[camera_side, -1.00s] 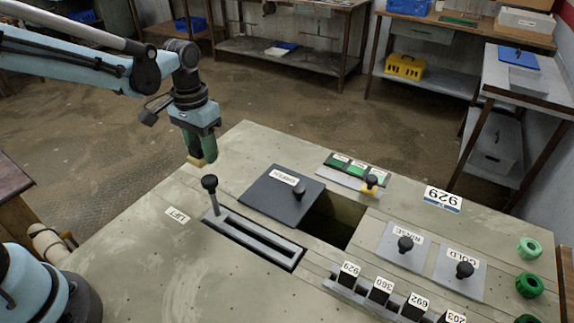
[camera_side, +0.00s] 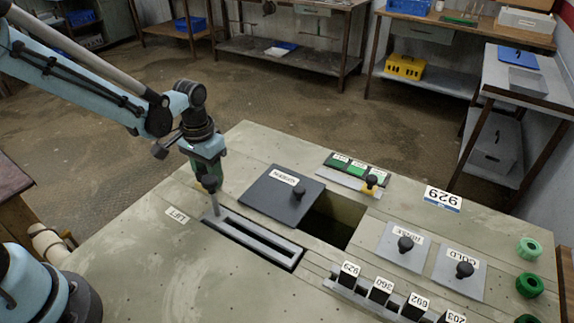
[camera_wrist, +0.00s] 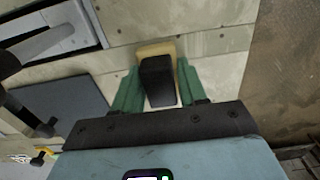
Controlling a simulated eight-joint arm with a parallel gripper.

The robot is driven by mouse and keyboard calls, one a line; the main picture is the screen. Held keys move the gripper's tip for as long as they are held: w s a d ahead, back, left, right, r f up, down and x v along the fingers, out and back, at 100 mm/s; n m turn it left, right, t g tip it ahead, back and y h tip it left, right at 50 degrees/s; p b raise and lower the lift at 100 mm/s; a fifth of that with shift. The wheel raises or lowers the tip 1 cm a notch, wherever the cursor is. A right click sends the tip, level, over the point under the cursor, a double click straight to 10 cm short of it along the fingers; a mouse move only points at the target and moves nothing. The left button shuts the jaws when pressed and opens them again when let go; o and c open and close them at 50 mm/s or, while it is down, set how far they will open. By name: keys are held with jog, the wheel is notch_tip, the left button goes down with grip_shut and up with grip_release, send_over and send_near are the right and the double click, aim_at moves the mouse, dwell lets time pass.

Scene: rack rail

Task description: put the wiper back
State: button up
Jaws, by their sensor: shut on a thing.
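My gripper (camera_side: 203,172) hangs low over the far left part of the bench panel, just behind the LIFT lever's black knob (camera_side: 209,183). In the wrist view its green fingers (camera_wrist: 158,78) are shut on the wiper, a black block (camera_wrist: 158,88) with a tan-yellow pad (camera_wrist: 155,48) at its far end. In the side view the fingertips and the wiper are mostly hidden behind the lever knob. I cannot tell whether the pad touches the panel.
The LIFT slot (camera_side: 253,240) runs right of the lever. A dark lid (camera_side: 270,196) lies partly beside an open pit (camera_side: 335,221). RINSE and COLD plates (camera_side: 461,282) and numbered black blocks (camera_side: 381,290) lie right.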

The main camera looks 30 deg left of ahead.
jog(key=shift+f, duration=0.15)
jog(key=o, duration=0.9)
jog(key=shift+o, duration=0.2)
notch_tip(320, 180, up, 12)
jog(key=s+r+t, duration=0.1)
jog(key=s+t, duration=0.6)
jog(key=s, duration=0.2)
jog(key=shift+s+d+r, duration=0.35)
jog(key=shift+s+r, duration=0.05)
